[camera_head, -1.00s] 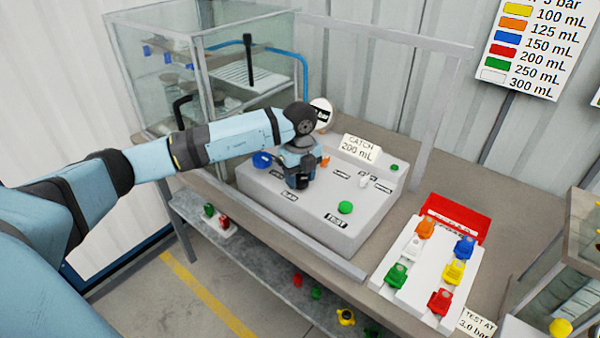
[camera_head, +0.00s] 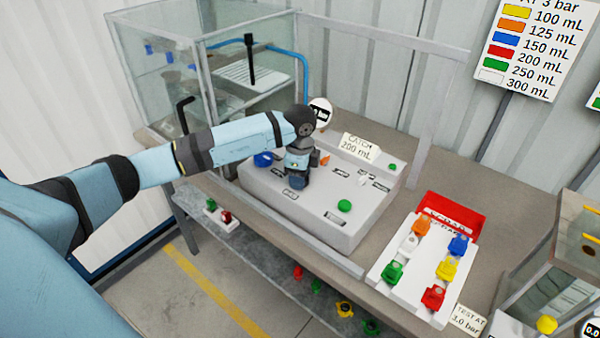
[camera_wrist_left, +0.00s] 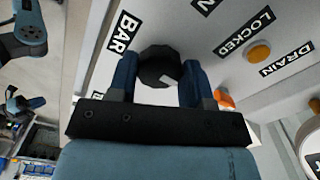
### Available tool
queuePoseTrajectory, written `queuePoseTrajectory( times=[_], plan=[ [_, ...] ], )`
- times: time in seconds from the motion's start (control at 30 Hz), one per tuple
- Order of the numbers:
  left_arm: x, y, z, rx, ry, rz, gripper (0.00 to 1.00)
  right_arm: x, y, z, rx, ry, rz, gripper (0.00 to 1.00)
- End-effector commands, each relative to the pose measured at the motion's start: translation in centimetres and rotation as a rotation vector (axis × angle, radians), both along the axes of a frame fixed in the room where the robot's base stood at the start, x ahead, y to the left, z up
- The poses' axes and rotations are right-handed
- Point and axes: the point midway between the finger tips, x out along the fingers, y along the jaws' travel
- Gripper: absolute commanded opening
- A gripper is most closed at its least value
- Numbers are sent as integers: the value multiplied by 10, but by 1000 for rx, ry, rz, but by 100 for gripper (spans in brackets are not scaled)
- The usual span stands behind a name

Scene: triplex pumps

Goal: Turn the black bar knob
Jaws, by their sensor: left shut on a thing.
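The black bar knob (camera_wrist_left: 158,66) is round and dark with a small white mark, on the grey control box beside a BAR label in the left wrist view. My left gripper (camera_wrist_left: 157,78) is around it, one blue finger on each side, shut on it. In the head view my left gripper (camera_head: 297,180) points down onto the left part of the control box (camera_head: 345,222) and hides the knob. My right gripper is not in view.
A blue knob (camera_head: 263,159) and a green button (camera_head: 344,205) are on the control box. A white gauge (camera_head: 320,110) stands behind the wrist. A white rack (camera_head: 405,285) with several coloured nozzles stands right. A glass tank (camera_head: 205,75) stands behind the arm.

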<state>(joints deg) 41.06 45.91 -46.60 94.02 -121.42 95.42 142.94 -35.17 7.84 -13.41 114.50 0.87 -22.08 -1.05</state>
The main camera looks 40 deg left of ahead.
Motion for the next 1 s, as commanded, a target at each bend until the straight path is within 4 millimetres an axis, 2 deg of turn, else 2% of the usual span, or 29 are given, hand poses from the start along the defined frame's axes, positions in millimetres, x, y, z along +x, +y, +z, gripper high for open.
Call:
queuePoseTrajectory(
  times=[0.6, 0.63, 0.7, 0.73, 1.0],
  plan=[
    [1, 1, 1, 1, -3, 40, 22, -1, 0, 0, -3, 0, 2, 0],
    [1, 1, 1, 1, -3, 40, 52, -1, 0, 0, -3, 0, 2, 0],
    [1, 1, 1, 1, -3, 39, 69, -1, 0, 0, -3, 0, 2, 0],
    [1, 1, 1, 1, -2, 39, 71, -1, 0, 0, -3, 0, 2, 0],
    [0, 0, 1, 0, -1, 38, 71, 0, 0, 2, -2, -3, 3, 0]
  ],
)
